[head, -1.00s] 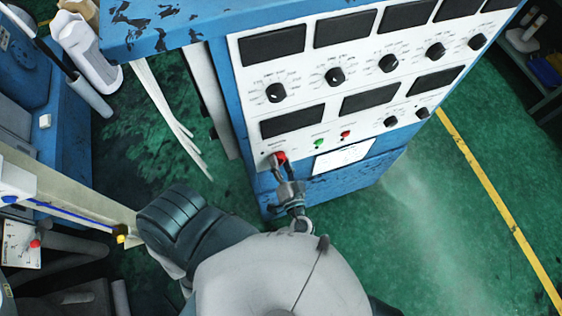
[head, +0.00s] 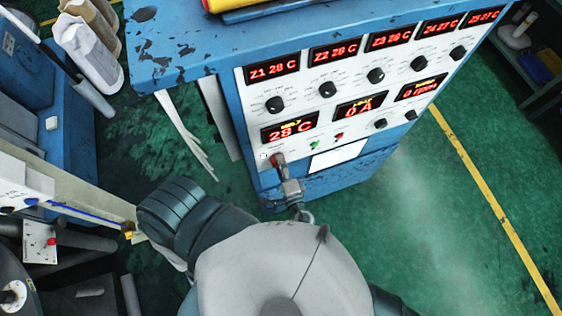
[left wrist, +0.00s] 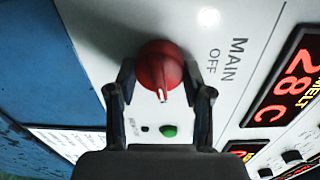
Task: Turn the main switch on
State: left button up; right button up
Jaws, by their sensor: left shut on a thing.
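The main switch is a red rotary knob (left wrist: 158,66) on the white panel of a blue cabinet; it also shows in the head view (head: 277,158), partly covered by my gripper. In the left wrist view the labels "MAIN" and "OFF" (left wrist: 226,58) stand beside it, with a bright white round lamp (left wrist: 208,17) near them. My left gripper (left wrist: 160,95) has a finger on each side of the knob and is shut on it; the gripper also shows in the head view (head: 283,172). The panel displays (head: 290,127) glow red, reading 28 C and 0 A. My right gripper is not in view.
Black knobs (head: 327,89) line the panel above. A green button (head: 314,145) and a red button (head: 339,136) sit right of the switch. A white sheet (head: 338,155) is below them. Green floor with a yellow line (head: 480,185) is open at right.

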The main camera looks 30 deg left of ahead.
pick_arm(q)
jog(key=shift+w+a+r+m+p, duration=0.1)
jog(key=shift+a+m+p, duration=0.05)
jog(key=shift+m+p, duration=0.3)
dwell(0.3)
jog(key=o, duration=1.1)
jog(key=shift+o, duration=0.3)
jog(key=shift+w+a+f, duration=0.15)
jog(key=shift+f, duration=0.05)
